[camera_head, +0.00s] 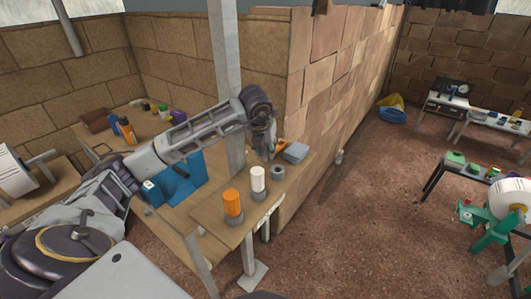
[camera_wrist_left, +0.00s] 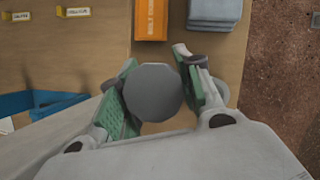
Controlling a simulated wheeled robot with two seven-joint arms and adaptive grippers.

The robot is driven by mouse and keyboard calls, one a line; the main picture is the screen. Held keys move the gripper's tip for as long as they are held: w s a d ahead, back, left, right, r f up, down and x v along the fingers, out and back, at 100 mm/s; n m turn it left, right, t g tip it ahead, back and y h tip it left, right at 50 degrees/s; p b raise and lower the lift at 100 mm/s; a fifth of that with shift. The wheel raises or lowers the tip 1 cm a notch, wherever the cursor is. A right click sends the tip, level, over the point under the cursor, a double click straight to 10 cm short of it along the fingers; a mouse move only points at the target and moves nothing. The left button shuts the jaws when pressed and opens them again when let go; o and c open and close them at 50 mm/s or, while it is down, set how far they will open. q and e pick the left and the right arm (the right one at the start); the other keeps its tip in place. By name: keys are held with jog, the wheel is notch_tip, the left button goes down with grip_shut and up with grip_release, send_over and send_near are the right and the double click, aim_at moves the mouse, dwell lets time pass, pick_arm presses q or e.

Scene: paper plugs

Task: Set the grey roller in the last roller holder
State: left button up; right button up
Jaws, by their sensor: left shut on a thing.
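My left gripper (camera_head: 265,140) is over the far end of the wooden table, near the wall corner. In the left wrist view, the left gripper (camera_wrist_left: 155,95) is shut on the grey roller (camera_wrist_left: 153,92), whose round end faces the camera. In the head view I cannot make the roller out clearly against the fingers. An empty grey roller holder (camera_head: 278,172) stands just right of and in front of the gripper. A white roller (camera_head: 258,177) and an orange roller (camera_head: 233,202) stand upright in the other holders. My right gripper is not in view.
An orange box (camera_wrist_left: 151,20) and folded grey cloths (camera_head: 295,152) lie behind the holders. A blue bin (camera_head: 180,183) stands on the left of the table (camera_head: 205,222). A grey post (camera_head: 228,70) and the brick wall (camera_head: 320,80) are close to my left arm.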

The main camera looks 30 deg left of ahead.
pick_arm(q)
jog(key=shift+f, duration=0.9)
jog(key=shift+f, duration=0.15)
jog(key=o, duration=1.2)
jog(key=v, duration=1.2)
jog(key=shift+o, duration=0.4)
